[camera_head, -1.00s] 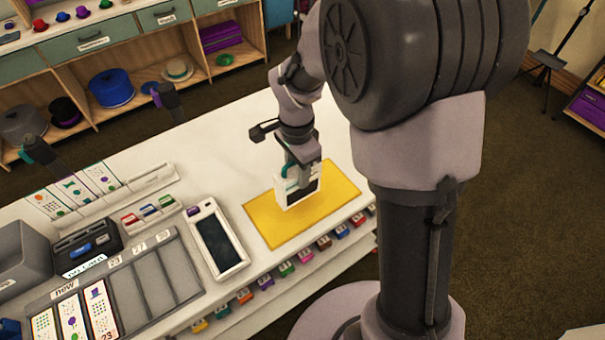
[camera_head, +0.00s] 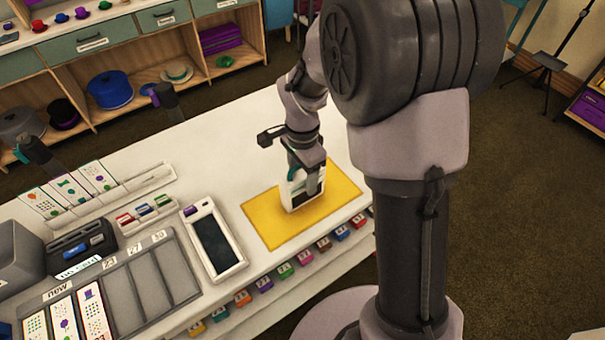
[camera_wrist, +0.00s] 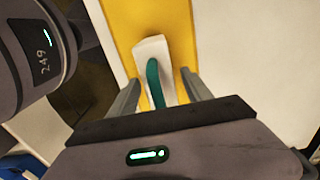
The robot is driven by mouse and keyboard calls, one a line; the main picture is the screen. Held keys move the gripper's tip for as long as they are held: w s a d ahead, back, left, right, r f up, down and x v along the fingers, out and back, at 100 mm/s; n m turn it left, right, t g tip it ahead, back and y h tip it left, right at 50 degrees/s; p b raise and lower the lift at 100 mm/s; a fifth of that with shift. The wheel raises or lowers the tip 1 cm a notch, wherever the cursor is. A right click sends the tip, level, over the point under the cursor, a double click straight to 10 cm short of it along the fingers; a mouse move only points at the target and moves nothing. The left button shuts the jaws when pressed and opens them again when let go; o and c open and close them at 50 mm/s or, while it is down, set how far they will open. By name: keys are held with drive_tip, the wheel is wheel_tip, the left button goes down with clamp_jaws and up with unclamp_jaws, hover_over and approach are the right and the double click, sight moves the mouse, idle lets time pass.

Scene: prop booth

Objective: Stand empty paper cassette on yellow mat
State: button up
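The paper cassette (camera_head: 290,199) is a white case with a dark front window and a teal handle. It stands upright on the yellow mat (camera_head: 264,221), near the mat's middle. In the wrist view, the white cassette (camera_wrist: 153,50) and its teal handle (camera_wrist: 155,82) lie between my fingers, over the yellow mat (camera_wrist: 122,28). My gripper (camera_head: 308,183) is at the cassette from above and hides part of it. In the wrist view, my gripper (camera_wrist: 160,82) has its fingers spread, with gaps beside the handle. Whether paper is inside cannot be seen.
A white handheld device (camera_head: 213,240) lies left of the mat. A grey tray (camera_head: 150,283) with card slots, a black "no card" box (camera_head: 82,247) and small coloured blocks (camera_head: 146,211) stand farther left. The counter (camera_head: 225,150) behind the mat is clear.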

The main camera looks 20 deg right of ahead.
wheel_tip(320, 180, up, 12)
drive_tip(key=p, duration=0.4)
drive_tip(key=shift+r+p, duration=0.1)
drive_tip(key=shift+p, duration=0.25)
drive_tip(key=s+a+r+n+t+y, duration=0.1)
drive_tip(key=s+a+r+n+t, duration=0.1)
drive_tip(key=s+r+n, duration=0.3)
drive_tip(key=s+a+r+n+t+y, duration=0.1)
drive_tip(key=s+r+n, duration=0.4)
drive_tip(key=s, duration=0.9)
drive_tip(key=a+r+t, duration=0.1)
drive_tip(key=t, duration=0.1)
drive_tip(key=shift+r+t, duration=0.15)
drive_tip(key=shift+t, duration=0.25)
